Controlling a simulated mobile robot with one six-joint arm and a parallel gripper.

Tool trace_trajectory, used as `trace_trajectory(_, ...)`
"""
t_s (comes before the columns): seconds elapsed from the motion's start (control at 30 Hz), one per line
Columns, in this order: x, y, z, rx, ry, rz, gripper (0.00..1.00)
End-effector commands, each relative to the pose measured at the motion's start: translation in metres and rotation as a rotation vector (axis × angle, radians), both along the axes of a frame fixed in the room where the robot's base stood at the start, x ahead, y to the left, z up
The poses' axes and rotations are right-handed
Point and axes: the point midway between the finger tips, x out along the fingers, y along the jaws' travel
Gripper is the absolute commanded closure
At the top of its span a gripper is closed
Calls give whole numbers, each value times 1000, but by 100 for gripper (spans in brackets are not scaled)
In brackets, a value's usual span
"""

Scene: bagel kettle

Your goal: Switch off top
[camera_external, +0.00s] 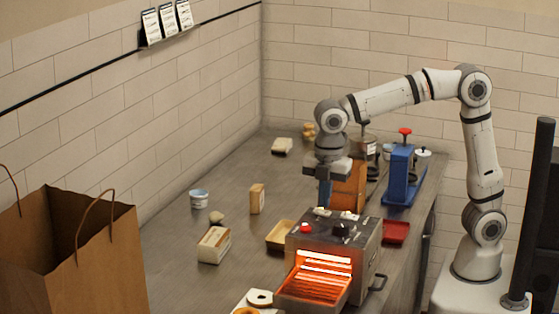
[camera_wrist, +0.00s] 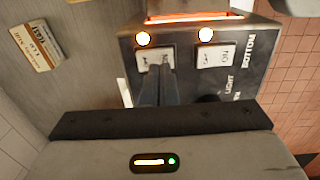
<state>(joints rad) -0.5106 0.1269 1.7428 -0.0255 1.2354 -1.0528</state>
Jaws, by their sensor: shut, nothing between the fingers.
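The toaster oven (camera_external: 365,240) stands on the counter with its elements glowing orange and its rack out in front. In the wrist view, its top panel (camera_wrist: 190,60) has two white rocker switches under two lit orange lights. The right switch (camera_wrist: 216,56) is beside the word "BOTTOM". The left switch (camera_wrist: 142,60) is partly hidden by my fingers, and so is its label. My gripper (camera_wrist: 158,72) is shut and empty, fingers pointing down at the left switch. I cannot tell whether they touch it. My gripper (camera_external: 325,205) also shows in the external view, over the toaster's rear edge.
The counter's left side has free room.

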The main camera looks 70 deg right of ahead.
Motion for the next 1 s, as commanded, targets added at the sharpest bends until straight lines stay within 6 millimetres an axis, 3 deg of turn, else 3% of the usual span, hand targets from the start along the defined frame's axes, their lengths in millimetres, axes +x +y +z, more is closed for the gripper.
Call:
trace_trajectory(0.03,0,0,18,1,-3,0,100)
trace_trajectory(0.5,-4,0,108,4,-8,0,100)
trace_trajectory(0.7,-5,0,123,3,-7,0,100)
trace_trajectory(1.0,-5,0,124,3,-7,0,100)
